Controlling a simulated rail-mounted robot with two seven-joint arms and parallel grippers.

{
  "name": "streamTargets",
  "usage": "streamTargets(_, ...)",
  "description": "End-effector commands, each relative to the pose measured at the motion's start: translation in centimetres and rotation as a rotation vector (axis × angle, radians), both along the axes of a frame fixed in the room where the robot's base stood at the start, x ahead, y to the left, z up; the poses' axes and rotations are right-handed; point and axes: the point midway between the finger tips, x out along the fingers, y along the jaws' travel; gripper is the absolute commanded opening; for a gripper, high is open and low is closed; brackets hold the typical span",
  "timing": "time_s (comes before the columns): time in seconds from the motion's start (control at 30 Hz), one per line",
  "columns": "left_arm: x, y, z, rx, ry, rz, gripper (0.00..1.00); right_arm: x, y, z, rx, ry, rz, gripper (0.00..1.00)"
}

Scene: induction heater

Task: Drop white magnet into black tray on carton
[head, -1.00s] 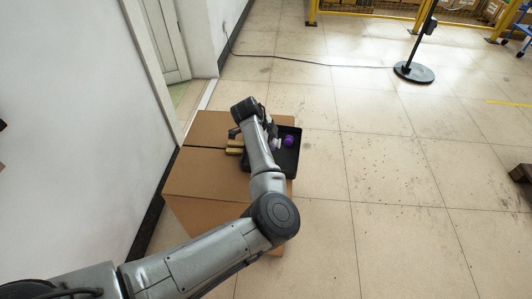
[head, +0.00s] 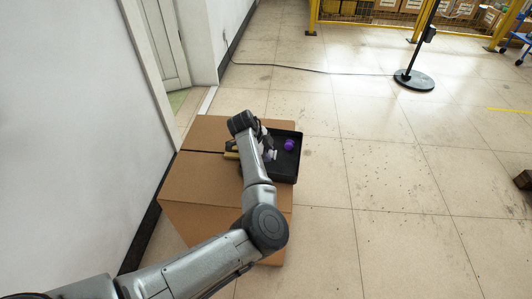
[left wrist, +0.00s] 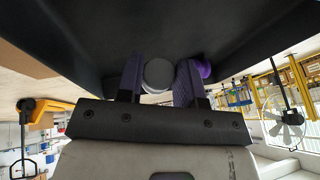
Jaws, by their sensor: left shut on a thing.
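The white magnet (left wrist: 157,73) is a pale round piece between the two fingers of my left gripper (left wrist: 160,84) in the left wrist view. The gripper is shut on it. In the head view the white magnet (head: 269,155) shows as a small white spot beside the left gripper (head: 266,146), over the left part of the black tray (head: 285,176). The tray sits on the brown carton (head: 215,185). The wrist view shows the dark tray (left wrist: 75,40) close around the fingers. I cannot tell whether the magnet touches it. My right gripper is out of view.
A purple round object (head: 289,145) lies in the tray, right of the gripper; it also shows in the wrist view (left wrist: 203,68). A yellowish piece (head: 231,155) on the carton is partly hidden by my arm. A white wall (head: 70,130) stands left; open floor (head: 390,190) lies right.

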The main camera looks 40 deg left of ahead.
Motion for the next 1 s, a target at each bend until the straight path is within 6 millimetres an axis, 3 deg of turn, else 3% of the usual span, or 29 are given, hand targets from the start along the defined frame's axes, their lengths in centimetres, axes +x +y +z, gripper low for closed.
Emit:
streamTargets(0.5,0.0,0.0,-1.2,0.0,0.0,0.0,0.12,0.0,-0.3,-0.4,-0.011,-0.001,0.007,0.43)
streamTargets(0.53,0.0,0.0,-1.2,0.0,0.0,0.0,0.34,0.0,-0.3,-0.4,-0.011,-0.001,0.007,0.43)
streamTargets(0.7,0.0,0.0,-1.2,0.0,0.0,0.0,0.51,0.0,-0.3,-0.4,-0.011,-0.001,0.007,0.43)
streamTargets(0.8,0.0,0.0,-1.2,0.0,0.0,0.0,0.59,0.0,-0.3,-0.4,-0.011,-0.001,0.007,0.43)
streamTargets(1.0,0.0,0.0,-1.2,0.0,0.0,0.0,0.59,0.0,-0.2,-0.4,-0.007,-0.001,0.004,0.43)
